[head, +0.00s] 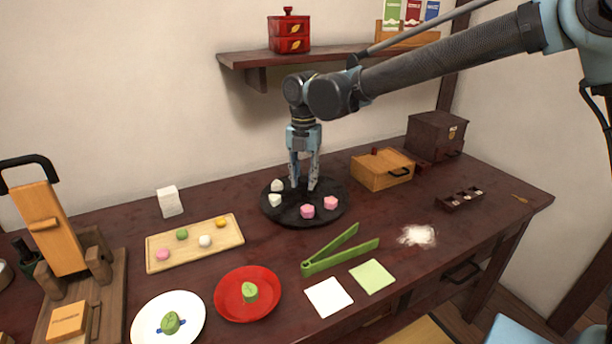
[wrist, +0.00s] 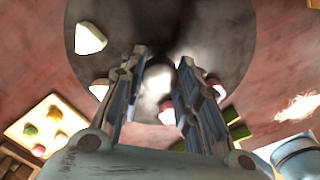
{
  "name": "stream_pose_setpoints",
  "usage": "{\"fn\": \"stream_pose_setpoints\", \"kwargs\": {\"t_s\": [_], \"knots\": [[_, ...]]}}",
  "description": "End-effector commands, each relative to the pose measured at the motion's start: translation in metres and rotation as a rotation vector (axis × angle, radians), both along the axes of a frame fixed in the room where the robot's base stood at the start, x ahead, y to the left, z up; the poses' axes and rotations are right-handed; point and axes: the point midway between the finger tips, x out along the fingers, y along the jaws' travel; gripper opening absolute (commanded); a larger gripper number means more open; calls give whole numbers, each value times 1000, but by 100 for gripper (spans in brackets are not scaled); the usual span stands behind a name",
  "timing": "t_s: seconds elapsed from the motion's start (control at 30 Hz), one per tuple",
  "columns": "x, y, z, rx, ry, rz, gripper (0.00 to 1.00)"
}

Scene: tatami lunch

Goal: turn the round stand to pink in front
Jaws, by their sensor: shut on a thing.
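The round stand (head: 279,212) is a dark disc on the table. Two pink sweets (head: 307,211) (head: 331,202) sit on its front and front-right part, and two white sweets (head: 277,186) (head: 274,200) on its left side. My gripper (head: 304,187) points straight down over the middle of the stand, its fingers closed in on its centre. In the wrist view the stand (wrist: 215,30) fills the top, and a pale round part (wrist: 158,84), seemingly its centre knob, shows between the fingers. The fingers hide part of the disc.
A wooden tray (head: 160,265) of small sweets lies left of the stand. Green tongs (head: 325,262) lie in front, near a red plate (head: 230,308). A wooden box (head: 368,176) stands to the right. A wall shelf (head: 240,60) hangs behind my arm.

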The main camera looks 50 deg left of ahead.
Motion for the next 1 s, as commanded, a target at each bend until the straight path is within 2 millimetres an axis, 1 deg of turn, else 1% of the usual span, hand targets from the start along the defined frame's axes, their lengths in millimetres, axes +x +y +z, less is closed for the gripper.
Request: {"fn": "stream_pose_setpoints", "kwargs": {"t_s": [0.03, 0.37, 0.4, 0.47, 0.5, 0.83, 0.93, 1.0], "knots": [[7, 2, 1, 3, -8, -5, 0], [7, 1, 1, 3, -8, -4, 0], [7, 1, 1, 3, -8, -5, 34], [7, 1, 1, 3, -8, -5, 48], [6, 1, 1, 2, -7, -4, 51], [2, 0, 1, 1, -4, 0, 51], [2, 0, 7, 1, -4, 0, 51], [2, 0, 15, 1, -3, 0, 51]]}}
